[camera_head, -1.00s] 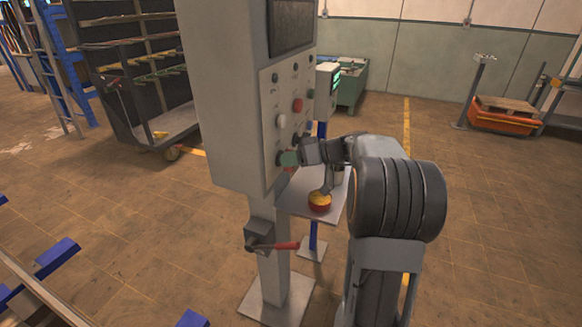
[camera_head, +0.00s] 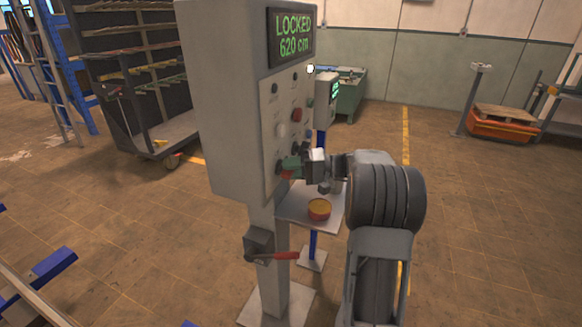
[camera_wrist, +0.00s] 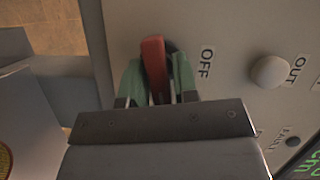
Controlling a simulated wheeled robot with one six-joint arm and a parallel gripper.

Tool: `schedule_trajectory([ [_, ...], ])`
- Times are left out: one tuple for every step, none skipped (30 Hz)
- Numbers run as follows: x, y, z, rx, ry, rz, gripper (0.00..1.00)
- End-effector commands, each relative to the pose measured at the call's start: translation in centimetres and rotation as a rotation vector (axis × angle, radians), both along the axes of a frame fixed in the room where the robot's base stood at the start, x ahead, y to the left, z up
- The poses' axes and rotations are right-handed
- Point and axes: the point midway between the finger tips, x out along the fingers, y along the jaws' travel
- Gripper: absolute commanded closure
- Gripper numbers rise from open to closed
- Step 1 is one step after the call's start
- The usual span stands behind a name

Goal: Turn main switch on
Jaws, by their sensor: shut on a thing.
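The main switch is a red handle (camera_wrist: 154,66) on the grey control panel, beside an "OFF" label in the wrist view. My gripper (camera_wrist: 157,82) has its green fingers on both sides of the red handle and is shut on it. In the head view my gripper (camera_head: 287,166) is at the lower part of the panel face, with a bit of red showing by the fingers. The cabinet's screen (camera_head: 291,36) is lit and reads "LOCKED 620 cm". The handle's base is partly hidden.
The control cabinet (camera_head: 222,110) carries several knobs and buttons, among them a red button (camera_head: 297,114) and a white knob (camera_wrist: 269,72) labelled "OUT". A red-yellow round object (camera_head: 319,209) sits on a small shelf behind.

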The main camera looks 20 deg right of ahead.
Motion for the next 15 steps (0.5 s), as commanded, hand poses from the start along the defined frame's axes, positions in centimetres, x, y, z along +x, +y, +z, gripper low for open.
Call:
schedule_trajectory([
  [0.04,-0.08,0.12,0.025,0.02,-0.003,0.96],
  [0.03,-0.07,0.12,0.037,0.032,-0.003,0.96],
  [0.03,-0.07,0.11,0.055,0.048,-0.003,0.96],
  [0.03,-0.07,0.1,0.066,0.058,-0.003,0.96],
  [0.05,-0.08,0.09,0.077,0.069,-0.004,0.96],
  [0.06,-0.09,0.08,0.091,0.081,-0.004,0.96],
  [0.06,-0.09,0.06,0.1,0.089,-0.004,0.96],
  [0.06,-0.09,0.05,0.109,0.098,-0.004,0.96],
  [0.06,-0.09,0.03,0.12,0.107,-0.004,0.96],
  [0.05,-0.09,0.02,0.126,0.113,-0.004,0.96],
  [0.05,-0.09,0.01,0.133,0.119,-0.004,0.96],
  [0.05,-0.09,0.0,0.14,0.126,-0.004,0.96],
  [0.04,-0.09,-0.01,0.145,0.13,-0.004,0.96],
  [0.04,-0.09,-0.01,0.149,0.134,-0.004,0.96],
  [0.05,-0.08,-0.01,0.153,0.138,-0.004,0.96],
])
